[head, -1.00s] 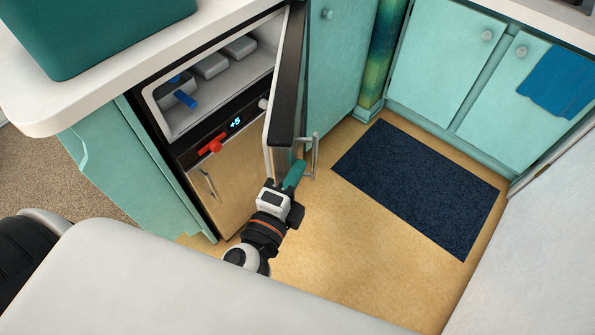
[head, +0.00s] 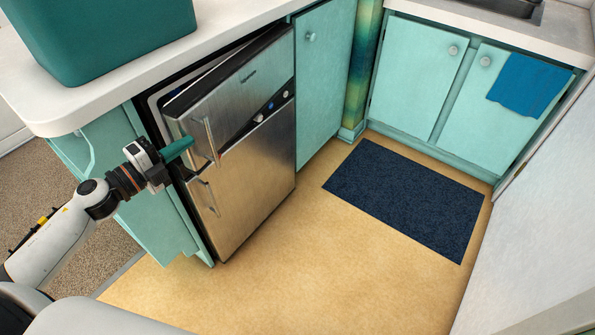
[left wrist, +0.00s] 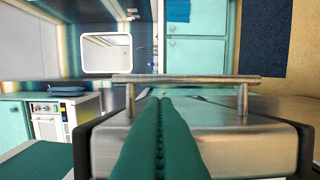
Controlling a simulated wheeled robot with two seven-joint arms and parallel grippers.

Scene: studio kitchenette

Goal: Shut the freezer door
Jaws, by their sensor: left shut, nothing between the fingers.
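The freezer door (head: 232,85) is the steel upper door of the fridge under the counter. It is ajar by a narrow gap, which shows along its top and left edges with a pale strip of the inside. Its bar handle (head: 208,142) is on the left side and also crosses the left wrist view (left wrist: 200,79). My left gripper (head: 190,143) is shut and empty, its teal fingers at the door's left edge beside the handle. In the left wrist view the fingers (left wrist: 160,105) lie over the door face; contact is unclear. My right gripper is out of view.
The steel lower fridge door (head: 245,180) appears shut, with its own handle (head: 203,197). A teal bin (head: 105,35) stands on the white counter (head: 80,105) above. A dark blue mat (head: 405,200) lies on the floor. The floor before the fridge is clear.

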